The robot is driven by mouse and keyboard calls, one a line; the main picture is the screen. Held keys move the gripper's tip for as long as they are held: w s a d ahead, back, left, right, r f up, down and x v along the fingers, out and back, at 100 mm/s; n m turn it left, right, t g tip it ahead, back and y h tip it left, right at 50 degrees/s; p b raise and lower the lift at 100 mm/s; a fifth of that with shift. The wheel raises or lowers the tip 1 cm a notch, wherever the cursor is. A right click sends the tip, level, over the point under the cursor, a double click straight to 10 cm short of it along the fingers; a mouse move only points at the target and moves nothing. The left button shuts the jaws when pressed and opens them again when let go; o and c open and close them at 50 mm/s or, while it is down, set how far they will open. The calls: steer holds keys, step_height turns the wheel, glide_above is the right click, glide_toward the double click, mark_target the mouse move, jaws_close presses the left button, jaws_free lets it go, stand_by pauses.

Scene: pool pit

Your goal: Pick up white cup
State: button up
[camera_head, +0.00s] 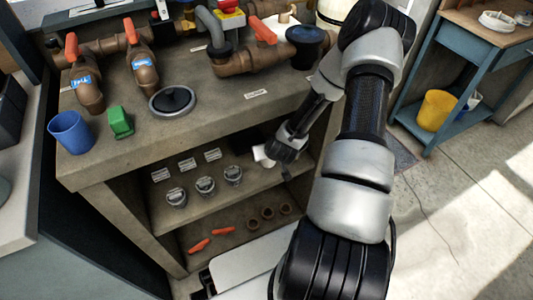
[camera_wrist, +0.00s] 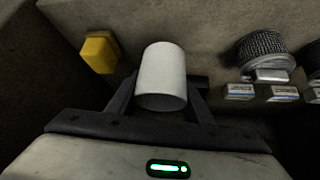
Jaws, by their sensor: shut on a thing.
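The white cup (camera_wrist: 163,72) is between the two fingers of my gripper (camera_wrist: 162,98) in the wrist view. The fingers are shut on it, one on each side. The cup lies tilted, with one round end toward the wrist camera. In the head view, a small part of the white cup (camera_head: 263,156) shows beside my gripper (camera_head: 272,160), in the shelf opening under the bench top. My wrist and arm hide the rest of it there.
Several strainer-like metal parts (camera_head: 205,186) with small white labels stand on the shelf left of my gripper. A yellow block (camera_wrist: 99,52) is left of the cup in the wrist view. The bench top (camera_head: 215,115) is above, with a blue cup (camera_head: 71,132) at its left.

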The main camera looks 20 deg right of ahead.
steer(key=s+a+p, duration=0.2)
steer(key=s+a, duration=0.1)
steer(key=s, duration=1.5)
steer(key=shift+r, duration=0.2)
